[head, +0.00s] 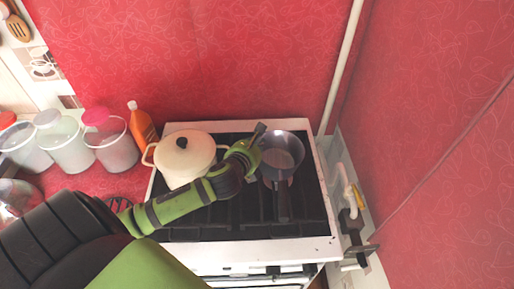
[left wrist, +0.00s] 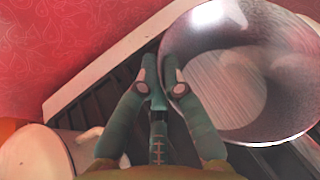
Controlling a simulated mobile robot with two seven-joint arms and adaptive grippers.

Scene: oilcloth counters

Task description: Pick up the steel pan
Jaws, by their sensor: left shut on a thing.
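The steel pan (head: 284,143) is at the right rear of the stove top, its dark handle (head: 282,204) pointing toward me. In the left wrist view the open pan (left wrist: 265,70) fills the right side and looks empty. My left gripper (head: 259,136) reaches the pan's left rim from the left. In the left wrist view its fingers (left wrist: 161,82) are close together at the rim, shut on the pan's wall. I cannot tell whether the pan's base touches the grate. My right gripper is not in view.
A cream lidded pot (head: 184,158) stands left of the pan, close behind my left forearm. The white-edged stove (head: 250,250) has a dark grate. An orange bottle (head: 142,127) and several lidded containers (head: 66,146) stand at left. Red walls and a pale pipe (head: 343,65) bound the back and right.

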